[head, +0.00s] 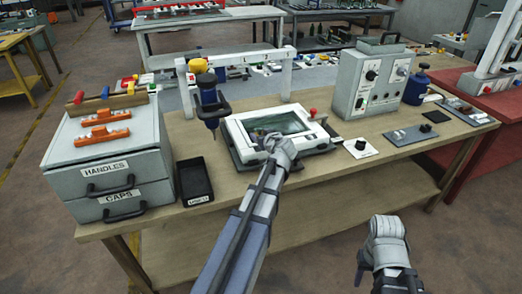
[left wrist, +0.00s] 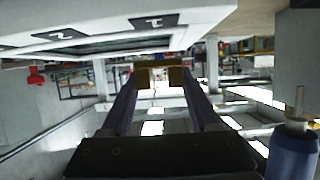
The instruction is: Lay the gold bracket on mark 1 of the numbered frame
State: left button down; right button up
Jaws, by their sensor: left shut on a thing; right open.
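The white numbered frame (head: 234,130) lies on the wooden bench, around a dark greenish inset. My left gripper (head: 276,141) is over its near part, and the hand hides what it holds in the head view. In the left wrist view, the left gripper (left wrist: 160,82) is shut on the gold bracket (left wrist: 176,76), which shows between the fingertips. The frame (left wrist: 92,46) is at the upper left there, with dark number marks seen upside down. I cannot tell whether the bracket touches the frame. My right gripper (head: 386,246) is open and empty, away from the bench's front edge.
A grey drawer unit (head: 110,160) and a black tray (head: 195,182) stand left of the frame. A grey control box (head: 372,82) and switch plates (head: 411,135) are to the right. The bench's front strip is mostly clear.

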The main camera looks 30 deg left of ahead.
pick_arm(q)
jog(key=shift+f, duration=0.1)
notch_tip(320, 180, down, 4)
jog(key=b, duration=0.3)
jog(key=shift+r, duration=0.25)
jog(key=shift+b, duration=0.3)
jog(key=shift+f, duration=0.2)
jog(key=shift+c, duration=0.6)
grip_release()
jog(key=shift+s+d+r, duration=0.2)
jog(key=shift+r, duration=0.2)
jog(key=p+v, duration=0.4)
jog(key=v, duration=0.7)
jog(key=shift+d+p, duration=0.25)
jog(key=shift+p, duration=0.1)
